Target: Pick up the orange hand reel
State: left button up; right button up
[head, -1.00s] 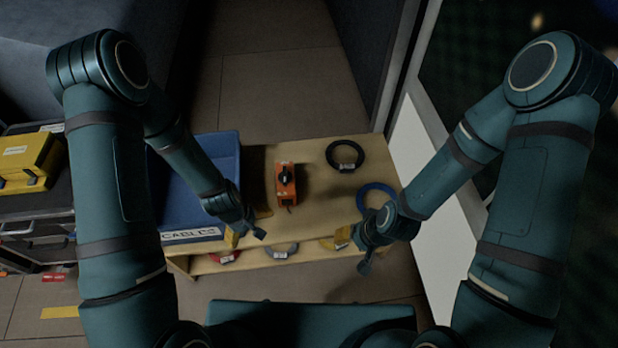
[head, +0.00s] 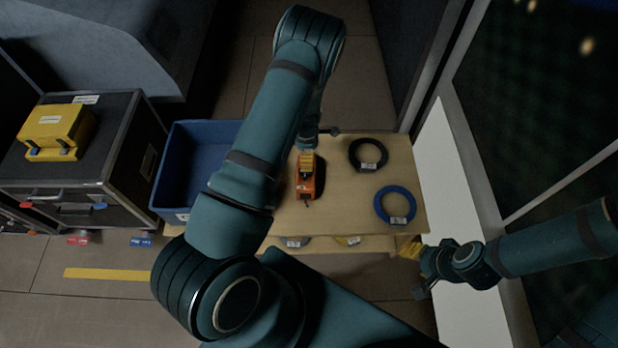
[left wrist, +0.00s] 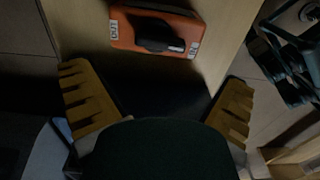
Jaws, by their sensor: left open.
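The orange hand reel (head: 306,184) lies on the wooden shelf top, with a black part on it. In the left wrist view the reel (left wrist: 182,27) shows at the top, beyond the fingertips, with white labels at its ends. My left gripper (left wrist: 158,92) is open, its two yellow ribbed fingers wide apart with nothing between them. In the head view the left gripper (head: 307,160) is over the far end of the reel, partly covering it. I cannot tell whether it touches. My right gripper (head: 413,268) is open and empty at the shelf's front right corner.
A black cable coil (head: 369,154) and a blue coil (head: 396,205) lie right of the reel on the shelf top (head: 345,215). A blue bin (head: 176,165) stands left, partly behind my left arm. More coils sit on the lower shelf. A yellow case (head: 57,130) rests on a black crate.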

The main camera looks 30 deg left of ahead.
pick_arm(q)
notch_tip(320, 180, down, 4)
jog(key=shift+b, duration=0.3)
jog(key=shift+s+a+f+b, duration=0.15)
jog(key=shift+f+b, duration=0.55)
jog(key=shift+f, duration=1.95)
jog(key=shift+r, duration=0.1)
jog(key=c, duration=1.1)
